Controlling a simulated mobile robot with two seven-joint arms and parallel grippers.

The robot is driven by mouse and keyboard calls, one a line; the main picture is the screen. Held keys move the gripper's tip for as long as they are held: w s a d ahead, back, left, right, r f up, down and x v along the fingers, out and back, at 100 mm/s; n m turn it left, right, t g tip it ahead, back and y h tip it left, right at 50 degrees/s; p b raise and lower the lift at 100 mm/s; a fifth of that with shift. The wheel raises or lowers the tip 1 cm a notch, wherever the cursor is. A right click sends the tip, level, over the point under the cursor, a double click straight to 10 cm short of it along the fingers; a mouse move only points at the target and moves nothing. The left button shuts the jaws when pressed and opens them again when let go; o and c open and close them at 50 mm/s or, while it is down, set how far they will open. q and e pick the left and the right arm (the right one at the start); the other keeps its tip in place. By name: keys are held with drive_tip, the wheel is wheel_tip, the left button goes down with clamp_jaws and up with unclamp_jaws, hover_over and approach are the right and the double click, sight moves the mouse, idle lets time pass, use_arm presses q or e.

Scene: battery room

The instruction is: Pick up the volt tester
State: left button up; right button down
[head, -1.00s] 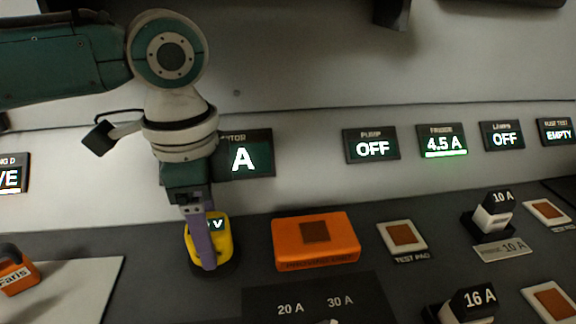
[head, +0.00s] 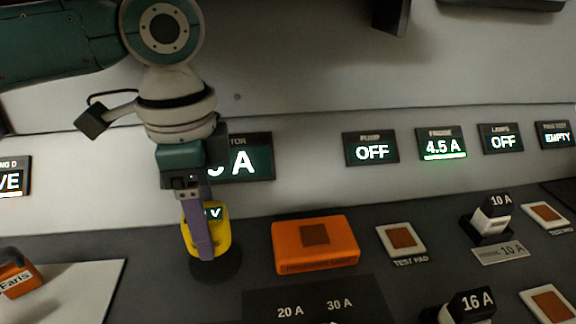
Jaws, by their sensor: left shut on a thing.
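The volt tester (head: 220,238) is a yellow device with a small dark display reading "V". It is upright at the left of the dark bench, above a round dark base (head: 228,268). My left gripper (head: 203,245) comes down from above and is shut on the volt tester. Its purple finger covers part of the tester's front. The tester looks slightly raised above the round base. My right gripper is not in view.
An orange box (head: 345,256) with a brown pad lies just right of the tester. A test pad (head: 401,240) and fuse blocks marked 10 A (head: 491,222) and 16 A (head: 470,306) are further right. A light board (head: 70,290) and orange padlock (head: 17,276) are at left.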

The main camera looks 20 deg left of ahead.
use_arm(q)
wheel_tip(320, 180, up, 18)
drive_tip(key=p, duration=0.2)
drive_tip(key=shift+f+p, duration=0.2)
drive_tip(key=shift+p, duration=0.2)
